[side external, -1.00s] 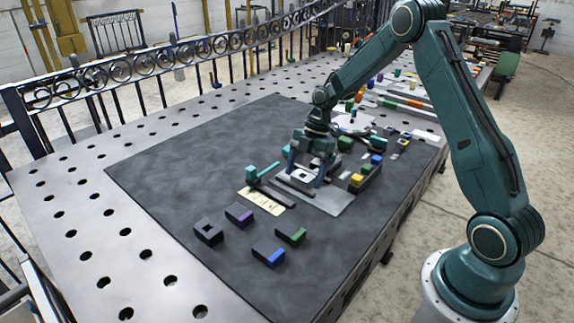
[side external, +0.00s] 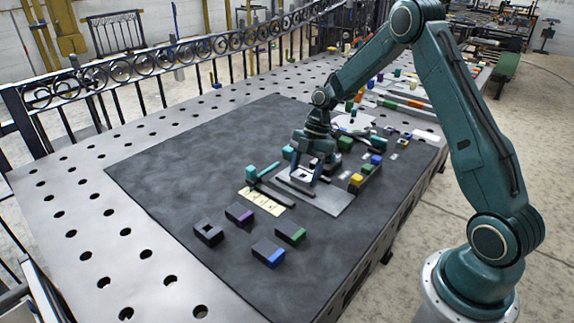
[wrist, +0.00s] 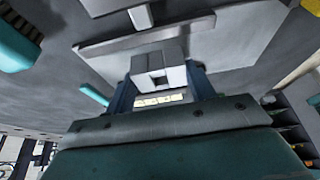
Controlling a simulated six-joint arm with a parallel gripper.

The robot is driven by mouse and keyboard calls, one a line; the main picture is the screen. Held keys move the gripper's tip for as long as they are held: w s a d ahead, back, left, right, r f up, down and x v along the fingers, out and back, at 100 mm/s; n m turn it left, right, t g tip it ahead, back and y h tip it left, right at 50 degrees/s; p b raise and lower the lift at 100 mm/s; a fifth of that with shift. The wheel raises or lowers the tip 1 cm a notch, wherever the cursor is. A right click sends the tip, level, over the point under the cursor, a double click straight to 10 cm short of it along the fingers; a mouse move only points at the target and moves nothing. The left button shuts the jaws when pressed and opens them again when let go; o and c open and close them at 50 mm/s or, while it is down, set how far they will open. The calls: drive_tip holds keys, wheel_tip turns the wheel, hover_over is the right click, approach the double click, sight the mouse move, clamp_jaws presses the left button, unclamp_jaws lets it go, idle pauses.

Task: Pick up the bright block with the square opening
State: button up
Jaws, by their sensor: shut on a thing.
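The bright block with the square opening (wrist: 157,68) shows in the wrist view as a pale grey block with a dark square hole. It sits between the two blue fingers of my gripper (wrist: 162,85), which is shut on it. In the side external view the bright block (side external: 302,174) is over the light grey plate (side external: 330,203), below my gripper (side external: 305,177), partly hidden by the fingers. I cannot tell whether it is clear of the plate. A dark block with a square opening (side external: 208,233) lies on the dark mat at the front left.
Blocks with purple (side external: 240,214), green (side external: 291,234) and blue (side external: 269,252) parts lie in front on the mat (side external: 180,170). A teal T-shaped piece (side external: 260,171) and a cream marked card (side external: 261,200) are left of the plate. A tray with coloured blocks (side external: 367,172) stands right.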

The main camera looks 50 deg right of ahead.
drive_tip(key=shift+r, duration=0.2)
wheel_tip(320, 180, up, 20)
drive_tip(key=shift+f, duration=0.15)
idle(0.6)
idle(0.7)
drive_tip(key=s+a, duration=0.2)
drive_tip(key=a, duration=0.8)
drive_tip(key=s+a, duration=0.3)
drive_tip(key=a, duration=0.7)
drive_tip(key=s+a, duration=0.3)
drive_tip(key=a, duration=0.8)
drive_tip(key=shift+s+f, duration=0.15)
drive_tip(key=shift+s, duration=0.1)
drive_tip(key=shift+a+f, duration=0.1)
